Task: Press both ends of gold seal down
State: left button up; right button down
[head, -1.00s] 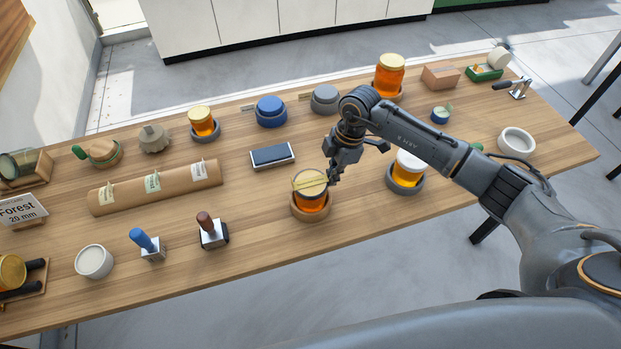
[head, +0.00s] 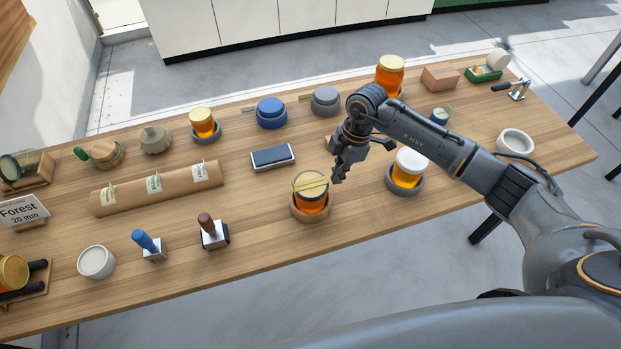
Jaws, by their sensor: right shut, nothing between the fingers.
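The gold seal (head: 311,184) is a thin strip lying across the lid of a honey jar (head: 313,204). The jar stands upright in a round wooden holder (head: 311,215) near the middle of the table. My right gripper (head: 337,178) is shut and empty, just right of the seal's right end and apart from it by a small gap. I cannot tell whether either end of the strip lies flat against the jar. My left gripper is out of view.
A white-lidded jar (head: 408,169) in a grey holder stands to the right, beneath my forearm. A dark ink pad (head: 272,156) lies behind left. Two stamps, one brown-handled (head: 213,232) and one blue-handled (head: 148,245), stand at front left. The table in front of the jar is clear.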

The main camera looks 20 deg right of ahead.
notch_tip(320, 180, up, 8)
jog(key=p, duration=0.6)
jog(key=shift+r, duration=0.15)
